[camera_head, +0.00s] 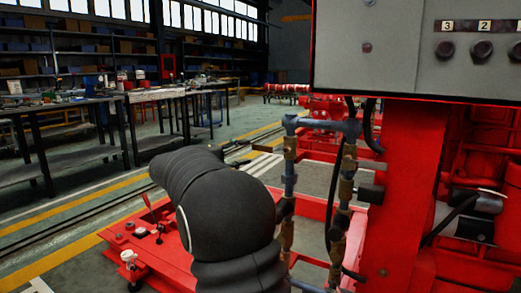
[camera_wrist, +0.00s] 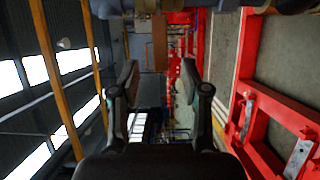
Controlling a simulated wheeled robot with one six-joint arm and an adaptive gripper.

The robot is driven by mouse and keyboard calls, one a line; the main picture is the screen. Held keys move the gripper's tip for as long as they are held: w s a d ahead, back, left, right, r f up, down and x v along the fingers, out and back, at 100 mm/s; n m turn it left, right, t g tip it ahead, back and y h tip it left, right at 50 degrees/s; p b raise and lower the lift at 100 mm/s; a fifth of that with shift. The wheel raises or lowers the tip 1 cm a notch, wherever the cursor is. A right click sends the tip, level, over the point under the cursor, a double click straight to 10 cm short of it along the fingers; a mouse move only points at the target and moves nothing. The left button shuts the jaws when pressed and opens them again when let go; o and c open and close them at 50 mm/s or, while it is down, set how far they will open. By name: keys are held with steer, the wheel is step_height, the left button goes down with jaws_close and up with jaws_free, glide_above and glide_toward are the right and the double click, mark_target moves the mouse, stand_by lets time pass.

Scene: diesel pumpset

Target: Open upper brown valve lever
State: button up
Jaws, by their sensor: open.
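The upper brown valve (camera_head: 291,148) sits on the left blue-grey upright pipe, just right of my gripper (camera_head: 240,153) in the head view. The valve shows at the top edge of the wrist view (camera_wrist: 146,5). A brown bar (camera_wrist: 160,42), which looks like its lever, runs down from there toward the space between my fingertips (camera_wrist: 159,72). My gripper is open and empty. I cannot tell whether the bar's end lies between the fingers or beyond them. My dark arm hides most of the gripper in the head view.
A second upright pipe with a brown valve (camera_head: 348,165) stands to the right, before a red post (camera_head: 408,190). A grey control box (camera_head: 420,50) overhangs them. The red base frame (camera_head: 165,240) lies below. Workbenches (camera_head: 60,110) stand at the back left, across open floor.

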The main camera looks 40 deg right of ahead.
mark_target(260, 148)
steer(key=d, duration=0.7)
jaws_close()
